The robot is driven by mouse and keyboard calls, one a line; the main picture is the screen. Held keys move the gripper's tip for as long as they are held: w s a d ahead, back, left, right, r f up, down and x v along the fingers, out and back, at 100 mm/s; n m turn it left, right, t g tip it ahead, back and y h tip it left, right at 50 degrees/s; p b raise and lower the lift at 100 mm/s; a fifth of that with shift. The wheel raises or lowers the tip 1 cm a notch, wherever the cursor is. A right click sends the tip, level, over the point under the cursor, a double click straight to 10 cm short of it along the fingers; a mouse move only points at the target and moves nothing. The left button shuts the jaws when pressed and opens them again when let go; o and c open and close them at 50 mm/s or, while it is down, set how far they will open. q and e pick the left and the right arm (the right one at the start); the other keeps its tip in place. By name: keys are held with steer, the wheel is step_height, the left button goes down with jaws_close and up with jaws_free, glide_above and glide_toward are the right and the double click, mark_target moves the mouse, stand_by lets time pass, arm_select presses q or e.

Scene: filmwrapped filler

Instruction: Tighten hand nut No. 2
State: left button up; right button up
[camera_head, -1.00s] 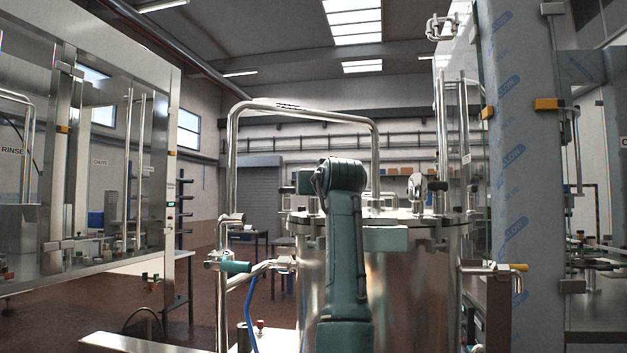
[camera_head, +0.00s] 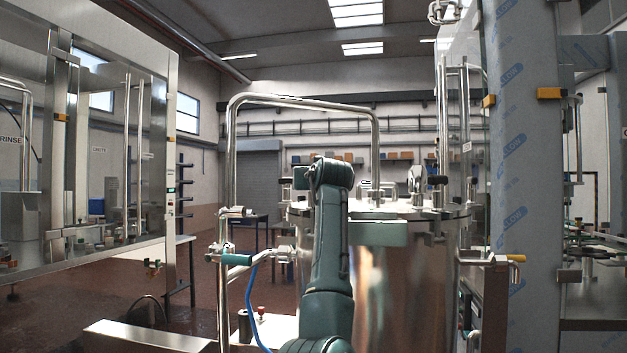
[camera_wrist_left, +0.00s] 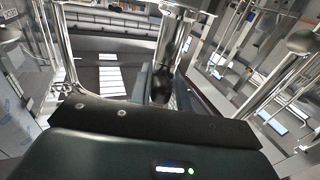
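A steel tank (camera_head: 400,280) with a flanged lid stands in front of me. Dark hand nuts sit on posts around the lid, one at the left (camera_head: 285,184) and one at the right (camera_head: 437,181); I read no numbers on them. My dark green arm rises in front of the tank and hides part of the lid. In the left wrist view my left gripper (camera_wrist_left: 150,125) shows its housing and dark front bar; its fingers are not discernible. Beyond it hangs a dark knob (camera_wrist_left: 160,86) by a steel post, apparently apart from the bar. No right gripper shows.
A bent steel pipe (camera_head: 300,103) arches over the tank's left and back. A film-wrapped column (camera_head: 512,180) stands close at the right. A glazed steel machine (camera_head: 160,65) fills the left. A blue hose (camera_head: 250,300) hangs left of my arm.

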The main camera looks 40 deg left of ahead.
arm_select(q)
jaws_close()
